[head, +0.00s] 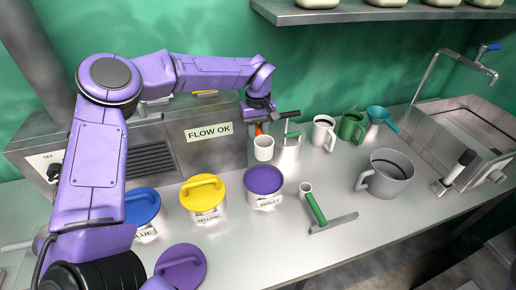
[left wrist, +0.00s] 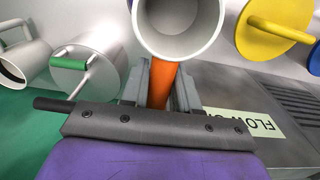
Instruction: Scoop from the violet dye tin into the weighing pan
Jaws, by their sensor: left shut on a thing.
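My left gripper (head: 259,112) is shut on the orange handle (left wrist: 160,83) of a scoop with a white cup. The cup (head: 263,148) hangs below the gripper, behind the violet tin; in the left wrist view its open mouth (left wrist: 180,18) looks pale, with no violet visible. The violet dye tin (head: 264,199) stands on the counter with its lid off, showing a violet surface inside. Its violet lid (head: 180,266) lies at the front left. I cannot pick out the weighing pan with certainty. My right gripper is not in view.
Blue (head: 140,206) and yellow (head: 203,194) lidded tins stand left of the violet one. A green-handled tool (head: 315,207) lies to its right. A canister (head: 288,153), white mug (head: 323,132), green jug (head: 351,128) and large grey pot (head: 385,176) stand on the counter; a sink is farther right.

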